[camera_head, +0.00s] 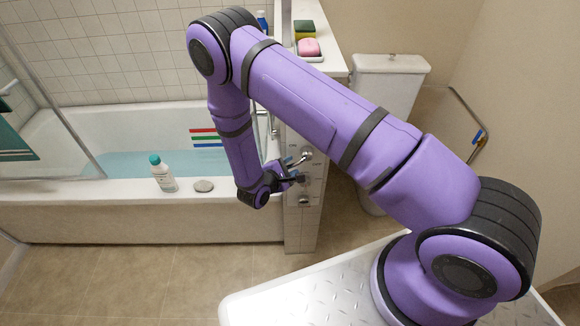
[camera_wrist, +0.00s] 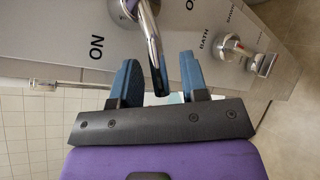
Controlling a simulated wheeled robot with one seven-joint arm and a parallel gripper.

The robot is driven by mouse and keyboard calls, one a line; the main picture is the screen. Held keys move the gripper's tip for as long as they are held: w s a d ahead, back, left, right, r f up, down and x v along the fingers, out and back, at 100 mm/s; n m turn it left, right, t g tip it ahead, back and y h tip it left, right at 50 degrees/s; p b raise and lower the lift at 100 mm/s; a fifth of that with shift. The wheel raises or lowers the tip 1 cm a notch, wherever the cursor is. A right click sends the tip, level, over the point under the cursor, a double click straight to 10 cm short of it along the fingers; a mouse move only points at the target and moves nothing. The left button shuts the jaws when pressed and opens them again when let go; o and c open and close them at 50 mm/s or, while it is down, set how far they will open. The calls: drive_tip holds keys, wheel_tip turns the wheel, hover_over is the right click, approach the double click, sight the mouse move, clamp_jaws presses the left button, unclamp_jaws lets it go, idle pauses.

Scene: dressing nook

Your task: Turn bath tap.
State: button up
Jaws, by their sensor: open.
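The tap panel (camera_head: 305,215) is a pale plate on the end of the wall beside the bath. A chrome tap lever (camera_wrist: 149,40) sticks out from it in the wrist view, with "ON" printed to its left and a partly cut-off label to its right. My gripper (camera_wrist: 158,60) is open, with one blue finger on each side of the lever. I cannot tell whether either finger touches it. In the head view my gripper (camera_head: 295,174) is at the panel, and the lever (camera_head: 303,157) shows just above it.
A second chrome control (camera_wrist: 232,48) marked "BATH" sits right of the lever in the wrist view. A toilet (camera_head: 388,85) is behind my arm. Floor in front is clear.

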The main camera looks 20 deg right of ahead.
drive_tip(key=shift+w+d, duration=0.1)
drive_tip(key=shift+d, duration=0.05)
clamp_jaws()
drive_tip(key=shift+f, duration=0.2)
drive_tip(key=shift+s+d+f+n+t+h, duration=0.3)
drive_tip(key=shift+d+f+n+t+h, duration=0.5)
drive_tip(key=shift+n, duration=1.15)
drive_tip(key=shift+s+d+f+n+t+h, duration=0.35)
drive_tip(key=shift+d+n+t+h, duration=0.85)
drive_tip(key=shift+n, duration=0.7)
drive_tip(key=shift+s+d+f+n+t+h, duration=0.25)
drive_tip(key=shift+d+f+n+t+h, duration=0.4)
drive_tip(key=shift+n+t, duration=0.95)
drive_tip(key=shift+d+r+n+g, duration=0.15)
drive_tip(key=shift+n+g, duration=0.15)
drive_tip(key=shift+n, duration=0.15)
unclamp_jaws()
